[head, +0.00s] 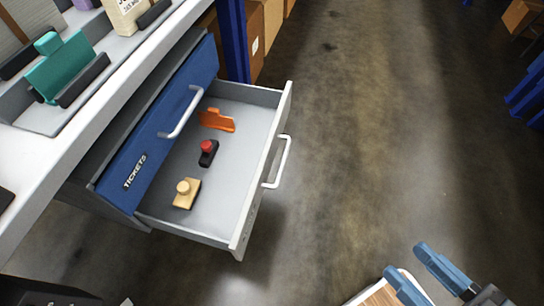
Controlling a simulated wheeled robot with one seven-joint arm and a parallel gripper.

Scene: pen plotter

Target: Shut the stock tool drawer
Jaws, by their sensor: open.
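A grey drawer (228,226) stands pulled well out of the cabinet, below a shut blue drawer (160,140) marked TICKETS. Its front faces right, mostly seen from above, and its label cannot be read. A white bar handle (281,164) sticks out from that front. Inside lie an orange piece (217,121), a black thing with a red knob (208,153) and a pale wooden stamp-like block (186,193). My gripper (405,259) is at the lower right, its blue fingers apart and empty. It is well to the right of and nearer than the drawer handle, touching nothing visible.
A white worktop (70,150) above the cabinet holds a teal piece (60,68) in a grey holder. Blue rack posts (233,40) and cardboard boxes (270,20) stand behind. The concrete floor right of the drawer is clear. A white-edged, wood-coloured thing (381,295) shows beneath my gripper.

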